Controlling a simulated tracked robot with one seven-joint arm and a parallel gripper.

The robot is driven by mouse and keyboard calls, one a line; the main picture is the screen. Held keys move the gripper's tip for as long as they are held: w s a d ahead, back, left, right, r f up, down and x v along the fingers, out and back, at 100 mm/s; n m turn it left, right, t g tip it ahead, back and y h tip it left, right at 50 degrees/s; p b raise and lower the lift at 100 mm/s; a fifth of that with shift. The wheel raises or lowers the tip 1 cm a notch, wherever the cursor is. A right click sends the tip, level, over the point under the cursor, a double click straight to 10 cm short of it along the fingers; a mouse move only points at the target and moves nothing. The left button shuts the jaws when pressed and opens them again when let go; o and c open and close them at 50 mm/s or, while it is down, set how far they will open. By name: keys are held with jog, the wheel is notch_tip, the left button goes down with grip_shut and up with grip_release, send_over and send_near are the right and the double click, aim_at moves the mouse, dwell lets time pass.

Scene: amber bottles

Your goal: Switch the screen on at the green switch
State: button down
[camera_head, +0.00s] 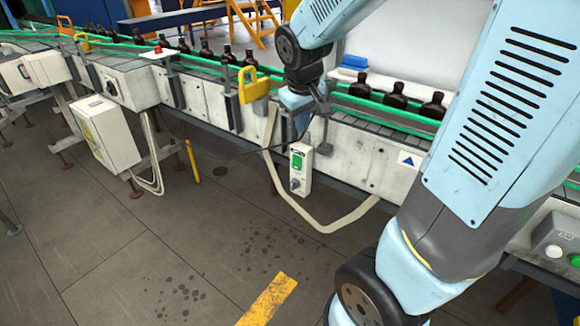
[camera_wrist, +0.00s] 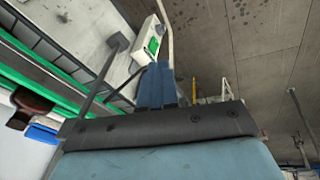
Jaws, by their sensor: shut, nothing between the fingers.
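The green switch (camera_head: 298,160) is on a pale upright box (camera_head: 300,180) mounted at the front of the conveyor, with a grey knob below it. In the wrist view the green switch (camera_wrist: 154,45) shows just beyond the fingertips. My gripper (camera_wrist: 157,66) has its two blue fingers together with nothing between them. In the head view my gripper (camera_head: 302,122) is small and dark, above the switch box. A gap seems to remain between fingertips and switch, but its depth is hard to tell. No screen can be made out.
Amber bottles (camera_head: 396,95) stand along the conveyor behind green guide rails (camera_head: 390,108). A yellow handle bracket (camera_head: 252,84) is left of my gripper. A pale cable duct (camera_head: 330,226) loops below the switch box. The floor (camera_head: 150,230) in front is open.

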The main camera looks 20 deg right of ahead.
aim_at(292, 166)
jog(key=w+a+f+n+h, duration=0.1)
jog(key=w+a+f, duration=0.1)
jog(key=w+f, duration=0.2)
jog(key=w+a+f+n+g, duration=0.1)
jog(key=w+f, duration=0.3)
jog(key=f, duration=0.5)
jog(key=shift+w+a+f+n+h, duration=0.2)
jog(key=shift+a+f+n+h, duration=0.15)
jog(key=shift+a+n, duration=0.35)
jog(key=shift+d, duration=0.1)
jog(key=shift+w+d+f, duration=0.7)
jog(key=shift+d+f, duration=0.25)
jog(key=shift+f, duration=0.7)
jog(key=shift+w+d+f, duration=0.7)
jog(key=shift+d+f, duration=0.3)
jog(key=shift+f, duration=0.6)
jog(key=shift+w+d+f, duration=0.7)
jog(key=shift+d+f, duration=0.25)
jog(key=shift+f, duration=0.7)
